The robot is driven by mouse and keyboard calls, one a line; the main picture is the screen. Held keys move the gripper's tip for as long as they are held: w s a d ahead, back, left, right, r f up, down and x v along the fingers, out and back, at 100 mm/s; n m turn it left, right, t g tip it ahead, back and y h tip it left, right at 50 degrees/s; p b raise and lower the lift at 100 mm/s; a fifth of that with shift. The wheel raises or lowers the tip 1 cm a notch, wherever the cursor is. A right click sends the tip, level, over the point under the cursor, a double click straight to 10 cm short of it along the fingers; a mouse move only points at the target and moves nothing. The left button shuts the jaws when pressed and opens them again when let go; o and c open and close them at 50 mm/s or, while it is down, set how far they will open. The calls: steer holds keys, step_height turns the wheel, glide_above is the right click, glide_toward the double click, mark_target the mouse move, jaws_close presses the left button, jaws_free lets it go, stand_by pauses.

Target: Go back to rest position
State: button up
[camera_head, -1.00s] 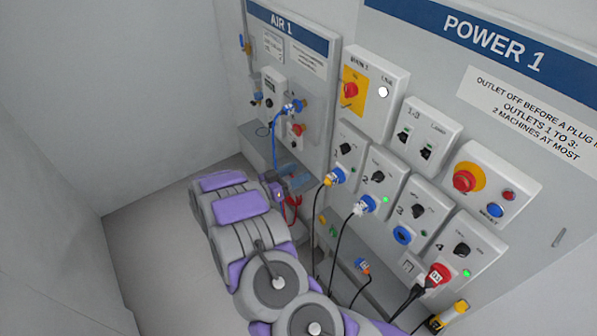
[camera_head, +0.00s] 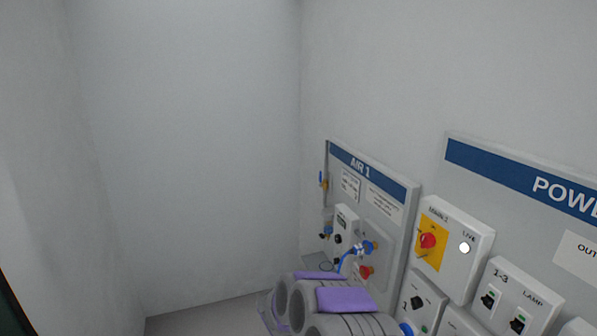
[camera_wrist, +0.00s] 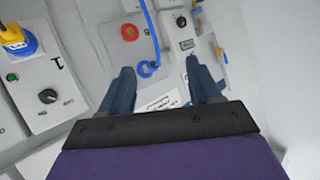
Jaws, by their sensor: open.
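My gripper (camera_wrist: 162,92) shows in the wrist view with its two dark fingers apart and nothing between them. Beyond the fingers are the AIR 1 panel's parts: a red knob (camera_wrist: 130,32), a blue hose (camera_wrist: 152,40) and a small grey box with a display (camera_wrist: 183,38). In the head view, my grey and purple arm (camera_head: 345,300) shows at the bottom centre, in front of the AIR 1 panel (camera_head: 400,215). The gripper itself is not visible in the head view.
The POWER panel (camera_head: 500,225) stands at the right with a red switch on yellow (camera_head: 428,241). Switch boxes (camera_head: 515,300) sit below it. In the wrist view, a blue plug (camera_wrist: 18,42) sits in an outlet. The left of the head view is bare wall and clear floor (camera_head: 210,318).

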steer(key=s+a+r+n+y+b, duration=0.2)
steer(key=s+a+r+n+y, duration=0.2)
steer(key=a+r+y, duration=0.35)
steer(key=s+a+r+n+g+y, duration=0.2)
steer(key=s+r+n+g+y, duration=0.1)
steer(key=s, duration=0.7)
steer(key=s+d+f+n+g+b, duration=0.1)
steer(key=s+d+g, duration=0.1)
steer(key=s, duration=0.6)
steer(key=s+d+f+g+b, duration=0.1)
steer(key=s+d+g, duration=0.1)
steer(key=s, duration=0.6)
steer(key=shift+d+n, duration=0.35)
steer(key=shift+n, duration=0.05)
steer(key=s+d+f+g+h, duration=0.1)
steer(key=s+d, duration=0.3)
steer(key=s, duration=0.4)
steer(key=s+d+f+g+h+b, duration=0.1)
steer(key=s+d+g+h, duration=0.1)
steer(key=s+d, duration=0.3)
steer(key=s+d+f+m+g+h+b, duration=0.1)
steer(key=s+d, duration=0.4)
steer(key=s, duration=0.6)
steer(key=shift+s+d+f+g+h, duration=0.1)
steer(key=shift+s+f+g+h, duration=0.15)
steer(key=shift+g, duration=0.35)
steer(key=shift+s+f+g+h, duration=0.1)
steer(key=shift+g+h, duration=0.1)
steer(key=shift+g, duration=0.4)
steer(key=shift+c, duration=0.2)
